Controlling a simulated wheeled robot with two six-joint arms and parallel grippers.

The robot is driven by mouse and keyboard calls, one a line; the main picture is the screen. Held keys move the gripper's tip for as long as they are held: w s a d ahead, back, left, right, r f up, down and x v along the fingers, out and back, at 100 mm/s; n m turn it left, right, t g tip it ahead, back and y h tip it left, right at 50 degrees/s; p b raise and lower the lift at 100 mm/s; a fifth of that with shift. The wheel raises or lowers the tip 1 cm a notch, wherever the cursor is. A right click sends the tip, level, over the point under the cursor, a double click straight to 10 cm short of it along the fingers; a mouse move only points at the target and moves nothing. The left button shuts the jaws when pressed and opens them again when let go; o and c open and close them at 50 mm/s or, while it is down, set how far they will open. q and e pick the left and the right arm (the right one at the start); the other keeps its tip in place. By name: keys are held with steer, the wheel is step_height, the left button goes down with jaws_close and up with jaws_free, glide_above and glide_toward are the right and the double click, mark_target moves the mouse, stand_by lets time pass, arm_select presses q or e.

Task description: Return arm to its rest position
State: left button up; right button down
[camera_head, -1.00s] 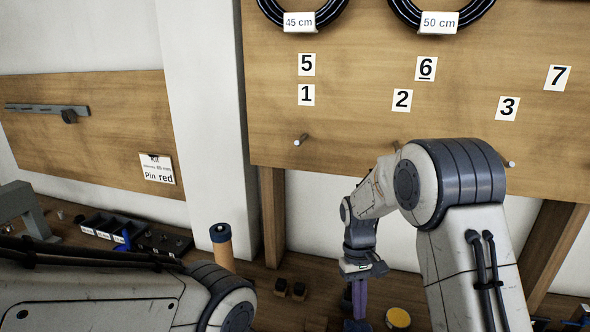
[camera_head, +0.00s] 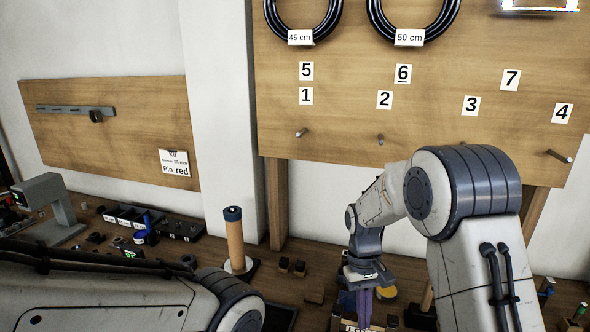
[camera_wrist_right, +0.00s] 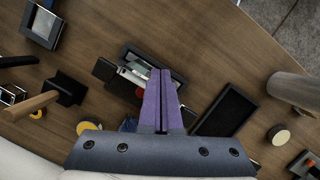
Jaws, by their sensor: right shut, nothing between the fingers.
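My right arm reaches in from the right in the head view, bent at the elbow and pointing down over the workbench. My right gripper (camera_head: 364,306) has purple fingers that are shut with nothing between them. In the right wrist view the purple fingers (camera_wrist_right: 162,100) lie together above a small dark tray (camera_wrist_right: 140,58) holding small parts. From this view I cannot tell how far above the bench they are. My left arm crosses the lower left of the head view; its gripper is outside the picture.
An upright orange-brown cylinder (camera_head: 234,240) stands on the wooden bench. Black bins (camera_head: 128,216) and a grey device (camera_head: 48,205) sit at left. A dark rectangular tray (camera_wrist_right: 227,110) lies right of the fingers. A numbered pegboard (camera_head: 330,120) holds black coils (camera_head: 303,22).

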steer(key=s+a+r+n+t, duration=0.2)
steer(key=s+a+r+n, duration=0.1)
steer(key=s+a+r, duration=0.55)
steer(key=s+a+n+t+y, duration=0.1)
steer(key=s+a+n, duration=0.1)
steer(key=s, duration=1.2)
steer(key=shift+s+y, duration=0.3)
steer(key=shift+s, duration=0.1)
